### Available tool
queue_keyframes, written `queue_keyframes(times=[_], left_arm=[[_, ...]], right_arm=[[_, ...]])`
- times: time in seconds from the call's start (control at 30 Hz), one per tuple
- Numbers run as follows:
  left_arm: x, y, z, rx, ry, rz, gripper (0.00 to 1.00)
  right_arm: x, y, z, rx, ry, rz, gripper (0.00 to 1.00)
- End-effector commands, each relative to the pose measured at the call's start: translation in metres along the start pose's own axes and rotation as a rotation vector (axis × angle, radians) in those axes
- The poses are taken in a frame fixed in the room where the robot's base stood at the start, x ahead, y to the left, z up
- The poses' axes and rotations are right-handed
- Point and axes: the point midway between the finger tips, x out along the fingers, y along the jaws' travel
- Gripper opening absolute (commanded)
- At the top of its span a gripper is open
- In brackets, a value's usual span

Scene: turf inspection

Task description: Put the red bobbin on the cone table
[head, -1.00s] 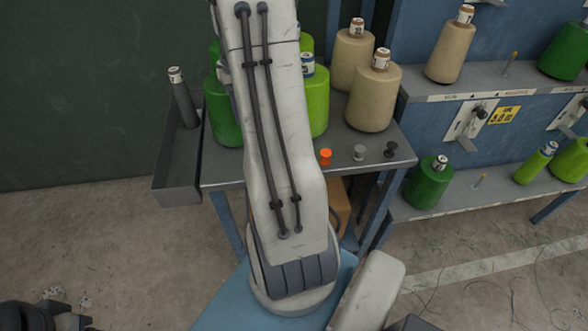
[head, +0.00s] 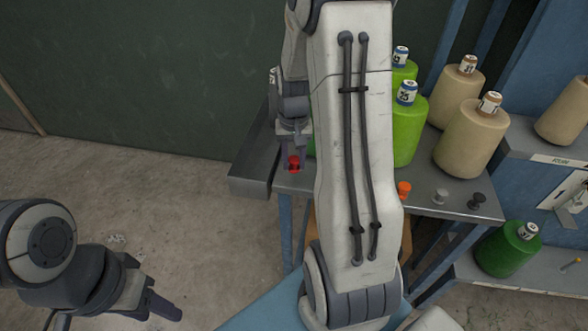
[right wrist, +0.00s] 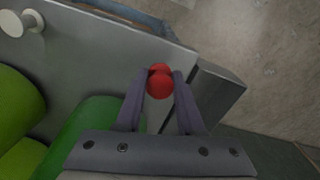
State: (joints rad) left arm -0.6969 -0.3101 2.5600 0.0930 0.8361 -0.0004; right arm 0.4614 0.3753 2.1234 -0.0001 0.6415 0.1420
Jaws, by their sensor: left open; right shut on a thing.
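The red bobbin (head: 293,163) is between the fingers of my right gripper (head: 292,154), which is shut on it. The right wrist view shows the bobbin (right wrist: 160,82) at the fingertips, over the grey top of the cone table (right wrist: 105,42) near its edge. In the head view it is at the left front corner of the cone table (head: 425,176). I cannot tell whether it touches the top. My left gripper (head: 160,308) is open and empty at the lower left, away from the table.
An orange bobbin (head: 404,190), a grey one (head: 440,196) and a dark one (head: 478,201) stand along the front edge. Green cones (head: 408,135) and beige cones (head: 471,138) stand behind. A grey tray (head: 250,180) adjoins the table's left side. My right arm hides the middle.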

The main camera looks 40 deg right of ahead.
Motion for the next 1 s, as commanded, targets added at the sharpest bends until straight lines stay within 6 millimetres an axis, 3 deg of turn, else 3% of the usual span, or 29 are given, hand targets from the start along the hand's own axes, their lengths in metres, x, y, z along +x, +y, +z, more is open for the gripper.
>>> queue_keyframes(times=[0.1,0.2,0.6,0.63,0.7,1.0], left_arm=[[0.003,0.000,0.000,0.000,0.000,0.000,0.50],[0.004,0.000,0.000,0.000,0.000,0.000,0.50],[0.006,0.000,0.000,0.000,0.000,0.000,0.50],[0.006,0.000,0.000,0.000,0.000,0.000,0.50],[0.005,0.000,0.000,0.000,0.000,0.000,0.50],[0.005,0.000,0.000,0.000,0.000,0.000,0.50]], right_arm=[[0.022,0.000,0.001,0.000,-0.006,0.001,0.00],[0.031,0.000,0.001,-0.001,-0.003,0.000,0.00],[0.036,0.000,0.001,-0.001,-0.002,0.000,0.00],[0.036,0.000,0.000,-0.001,-0.002,0.000,0.41],[0.035,0.000,0.000,-0.001,-0.001,0.000,0.67],[0.035,0.000,0.000,-0.001,-0.001,0.000,0.67]])
